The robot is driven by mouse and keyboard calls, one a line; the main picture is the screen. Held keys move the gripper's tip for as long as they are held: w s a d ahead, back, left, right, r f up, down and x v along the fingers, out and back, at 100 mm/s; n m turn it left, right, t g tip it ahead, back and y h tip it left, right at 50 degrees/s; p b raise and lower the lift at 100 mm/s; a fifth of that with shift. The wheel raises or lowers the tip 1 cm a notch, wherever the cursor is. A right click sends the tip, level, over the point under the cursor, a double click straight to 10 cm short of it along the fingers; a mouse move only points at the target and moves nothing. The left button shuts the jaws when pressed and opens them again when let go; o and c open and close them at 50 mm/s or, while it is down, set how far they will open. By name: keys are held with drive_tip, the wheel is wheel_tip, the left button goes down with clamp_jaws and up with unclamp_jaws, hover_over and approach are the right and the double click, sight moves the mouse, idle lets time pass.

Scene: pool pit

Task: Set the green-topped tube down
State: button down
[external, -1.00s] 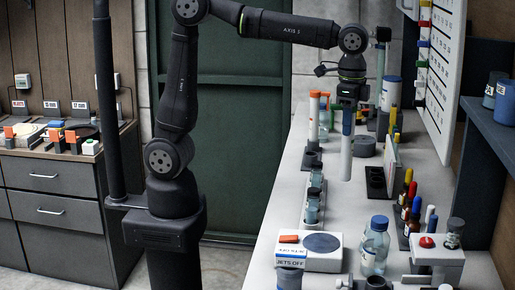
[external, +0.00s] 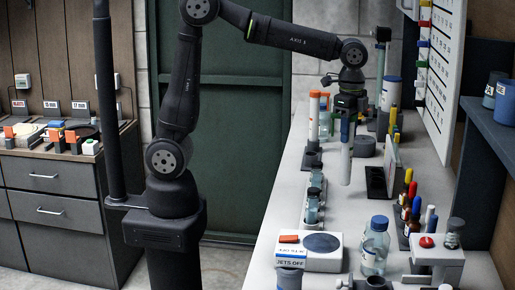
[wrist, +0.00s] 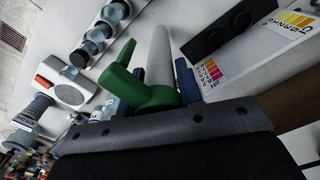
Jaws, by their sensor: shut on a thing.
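The green-topped tube has a green cap (wrist: 152,96) with a side spout and a long white body (wrist: 160,55) in the wrist view. My gripper (wrist: 154,88) is shut on its green top, with blue fingers on either side. In the external view my gripper (external: 346,122) holds the tube upright, and its white body (external: 346,168) hangs below the fingers over the white counter (external: 335,215). I cannot tell whether its lower end touches the counter. The green top is mostly hidden by the fingers there.
A black holder with holes (external: 376,183) stands close to the right of the tube. A row of small jars (external: 312,208) is to the left. An orange-capped tube (external: 314,120) stands behind left. A blue-capped bottle (external: 374,247) and several dropper bottles (external: 411,215) stand nearer the camera.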

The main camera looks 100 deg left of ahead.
sight(348, 145)
drive_tip(key=shift+f, duration=2.05)
drive_tip(key=c, duration=1)
unclamp_jaws()
drive_tip(key=shift+f, duration=0.15)
wheel_tip(348, 145, up, 12)
drive_tip(key=shift+r, duration=0.2)
drive_tip(key=shift+c, duration=0.3)
